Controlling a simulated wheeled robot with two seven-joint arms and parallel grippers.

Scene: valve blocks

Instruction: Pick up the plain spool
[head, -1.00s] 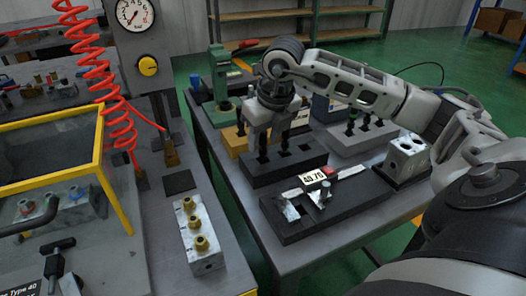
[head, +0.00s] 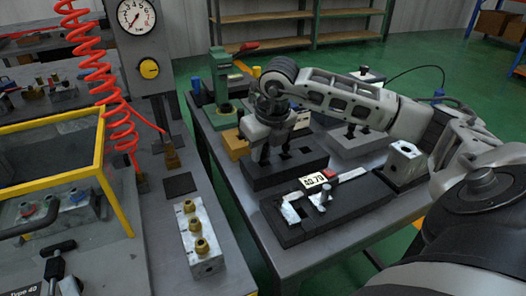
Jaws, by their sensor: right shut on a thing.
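My right gripper (head: 258,150) reaches down over the front black rack (head: 290,175). It is shut on a dark spool at the rack's left end. The fingers hide most of that spool, so I cannot tell whether it is plain or whether its lower end is still in its hole. Another dark hole or spool top shows in the rack just right of the fingers. More dark spools (head: 350,131) stand in the grey rack (head: 358,146) behind, partly covered by my right arm. My left gripper is not in view.
A caliper (head: 338,182) with a display lies on a black tray (head: 300,232) in front of the rack. A metal block (head: 405,162) stands to the right. A green press (head: 221,90) stands behind. A valve block with brass fittings (head: 202,240) is on the left bench.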

